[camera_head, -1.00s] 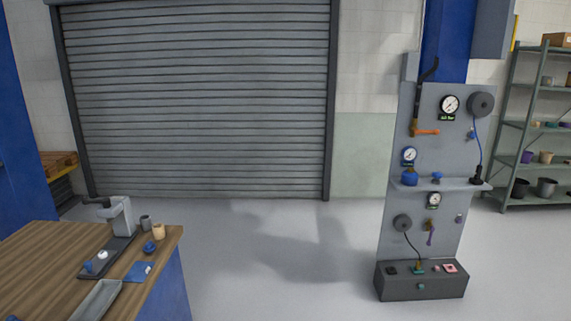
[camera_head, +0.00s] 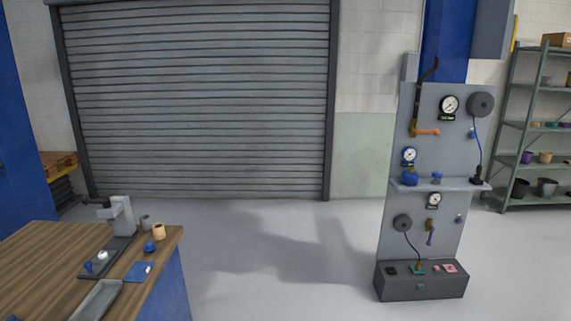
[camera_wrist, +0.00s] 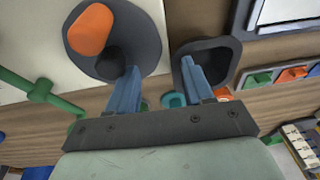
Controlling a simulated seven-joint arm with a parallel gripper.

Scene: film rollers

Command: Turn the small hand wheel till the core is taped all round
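In the wrist view, a round dark grey wheel (camera_wrist: 147,45) with an orange handle knob (camera_wrist: 90,28) and a dark hub (camera_wrist: 110,62) is on a pale panel; it looks like the small hand wheel. My gripper (camera_wrist: 159,68) has its two blue fingers apart, with nothing seen held between them. The left fingertip overlaps the wheel's lower edge; I cannot tell whether it touches. The right fingertip is in front of a dark square-rimmed opening (camera_wrist: 226,50). I cannot make out the core or tape. My gripper is not in the head view.
The wrist view has a green cross-shaped handle (camera_wrist: 40,92) at left, a teal ring (camera_wrist: 173,99) behind the fingers and coloured blocks (camera_wrist: 293,74) at right. The head view shows a wooden workbench (camera_head: 40,250), a gauge panel (camera_head: 450,140), shelves (camera_head: 535,90) and open floor (camera_head: 270,270).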

